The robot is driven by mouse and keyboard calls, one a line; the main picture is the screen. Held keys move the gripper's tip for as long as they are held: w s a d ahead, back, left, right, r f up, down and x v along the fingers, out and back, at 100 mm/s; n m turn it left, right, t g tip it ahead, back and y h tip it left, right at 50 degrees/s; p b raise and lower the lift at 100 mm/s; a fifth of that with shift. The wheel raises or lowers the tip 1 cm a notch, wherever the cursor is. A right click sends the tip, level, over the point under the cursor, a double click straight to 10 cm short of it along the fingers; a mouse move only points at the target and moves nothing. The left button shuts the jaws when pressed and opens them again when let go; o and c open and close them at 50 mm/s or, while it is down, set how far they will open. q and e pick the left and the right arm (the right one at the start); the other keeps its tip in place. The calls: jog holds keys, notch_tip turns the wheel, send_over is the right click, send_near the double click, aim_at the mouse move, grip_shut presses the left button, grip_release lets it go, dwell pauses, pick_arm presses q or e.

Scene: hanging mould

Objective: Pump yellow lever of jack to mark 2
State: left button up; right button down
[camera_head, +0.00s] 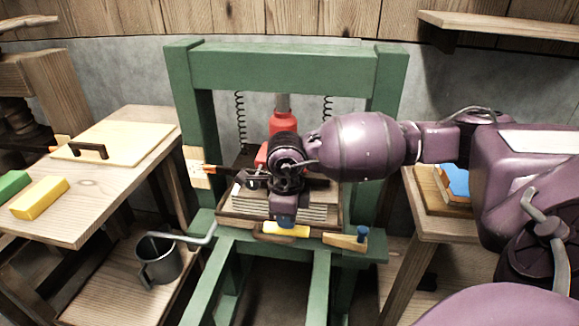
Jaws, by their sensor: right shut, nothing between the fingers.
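The red jack (284,122) sits in the green press frame (285,68), under its top beam, partly hidden by my right arm. A yellow lever end (287,231) shows low at the front of the press. My right gripper (284,219) points down just above this yellow end, shut and empty; I cannot tell whether it touches it. The rest of the lever is hidden behind my wrist. A pale mark board (197,168) is on the left post, with a red-tipped pointer (211,168) across it; its marks are too small to read. My left gripper is out of view.
A stack of pale sheets (318,208) lies in the press. A wooden wedge (343,242) with a blue knob is at its front right. A grey mug (158,258) stands on the low left shelf. Yellow (39,198) and green (12,185) blocks lie on the left table.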

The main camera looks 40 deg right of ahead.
jog(key=shift+r, duration=0.2)
notch_tip(320, 180, up, 4)
jog(key=shift+f+p, duration=0.2)
jog(key=shift+p, duration=0.8)
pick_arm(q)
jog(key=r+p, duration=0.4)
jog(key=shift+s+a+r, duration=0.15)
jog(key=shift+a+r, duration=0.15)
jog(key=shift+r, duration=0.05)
pick_arm(e)
notch_tip(320, 180, up, 10)
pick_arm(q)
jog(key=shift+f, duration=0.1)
pick_arm(e)
jog(key=shift+f, duration=0.15)
